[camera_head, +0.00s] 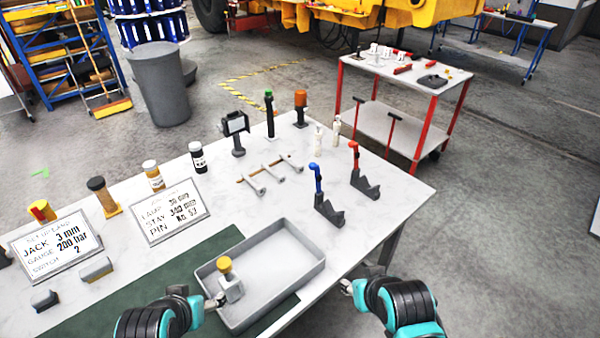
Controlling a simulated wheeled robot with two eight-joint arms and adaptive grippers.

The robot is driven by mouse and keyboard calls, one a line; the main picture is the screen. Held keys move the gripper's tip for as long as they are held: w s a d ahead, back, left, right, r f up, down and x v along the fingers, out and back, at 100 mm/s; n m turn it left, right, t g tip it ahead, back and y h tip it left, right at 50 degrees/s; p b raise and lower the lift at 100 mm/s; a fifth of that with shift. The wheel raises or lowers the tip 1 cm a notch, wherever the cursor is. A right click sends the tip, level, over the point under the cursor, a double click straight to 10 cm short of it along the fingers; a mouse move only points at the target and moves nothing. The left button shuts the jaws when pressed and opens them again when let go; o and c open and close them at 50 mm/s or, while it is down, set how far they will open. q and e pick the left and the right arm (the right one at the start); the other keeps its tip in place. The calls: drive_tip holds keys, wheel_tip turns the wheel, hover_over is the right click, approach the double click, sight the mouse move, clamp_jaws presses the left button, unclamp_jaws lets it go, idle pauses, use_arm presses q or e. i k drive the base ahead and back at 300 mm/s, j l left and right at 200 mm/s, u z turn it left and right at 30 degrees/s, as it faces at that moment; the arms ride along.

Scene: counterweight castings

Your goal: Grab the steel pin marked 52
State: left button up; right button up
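Several small steel pins (271,167) lie across a thin wooden strip in the middle of the white table; their markings are too small to read. A white card (171,211) at the left has a line starting "PIN", with a number too blurred to be sure of. My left gripper (221,299) is low at the grey tray, against a grey block with a yellow top (230,284); whether it grips the block I cannot tell. My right gripper (347,286) is just right of the tray, past the table edge, well away from the pins; its fingers are too small to judge.
The grey tray (307,247) stands at the front, partly on a green mat (140,285). Blue (318,182) and red (354,158) handled tools on dark stands are right of the pins. A black stand (237,130) and bottles (269,115) stand behind. A second card (55,246) stands left.

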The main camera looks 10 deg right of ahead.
sight(280, 179)
drive_tip(key=i+l, duration=0.4)
drive_tip(key=l, duration=0.15)
drive_tip(key=i+l, duration=0.4)
drive_tip(key=l, duration=0.1)
